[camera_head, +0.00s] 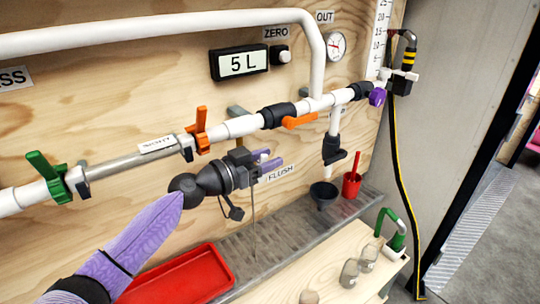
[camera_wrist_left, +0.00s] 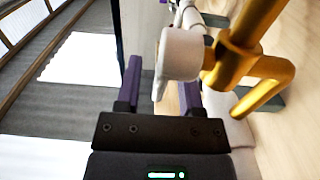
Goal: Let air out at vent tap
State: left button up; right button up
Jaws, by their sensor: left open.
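My left gripper (camera_head: 270,162) is open below the white pipe line, in front of the plywood wall. In the left wrist view, its purple fingers (camera_wrist_left: 160,85) stand apart with a white rounded fitting (camera_wrist_left: 180,52) ahead of and between them. I cannot tell whether they touch it. A yellow tap or pipe piece (camera_wrist_left: 250,65) lies just right of the fingers. In the head view, the gripper hides most of this spot. No readable label names a vent tap. A purple-handled tap (camera_head: 377,96) sits at the right pipe end. My right gripper is out of view.
Green (camera_head: 49,176) and orange (camera_head: 200,130) levers stand on the pipe. Another orange lever (camera_head: 300,121) lies along it. A display (camera_head: 239,63) reads 5 L. A red tray (camera_head: 180,280), black cup (camera_head: 323,194) and red cup (camera_head: 351,186) are below. A black-yellow hose (camera_head: 399,180) hangs right.

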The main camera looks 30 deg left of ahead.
pick_arm(q)
jog(key=shift+w+d, duration=0.25)
jog(key=shift+w, duration=0.2)
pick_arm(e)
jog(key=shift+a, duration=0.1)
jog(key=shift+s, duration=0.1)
pick_arm(q)
grip_shut()
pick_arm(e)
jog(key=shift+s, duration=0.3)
